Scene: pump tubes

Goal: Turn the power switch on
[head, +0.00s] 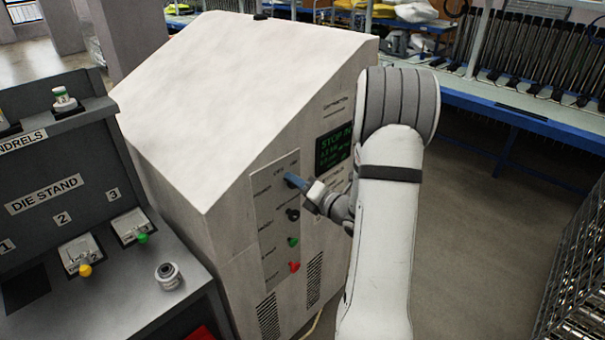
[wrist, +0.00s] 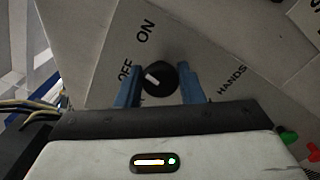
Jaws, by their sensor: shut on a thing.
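The power switch is a round black knob (wrist: 159,78) with a white pointer mark, on the pale panel in the wrist view. Its OFF label is at left and its ON label is above. The white mark slants up and left, on the OFF side. My gripper (wrist: 159,84) has one blue finger on each side of the knob and is shut on it. In the head view my gripper (head: 293,181) is at the top of the control panel (head: 266,215) on the white cabinet. The fingers hide the switch there.
Below are a second black knob (head: 292,214), a green button (head: 293,242) and a red button (head: 294,266). A lit green-text screen (head: 333,148) is right of the panel. The die stand (head: 45,195) is at left, a wire rack (head: 580,270) at right. Open floor lies between cabinet and rack.

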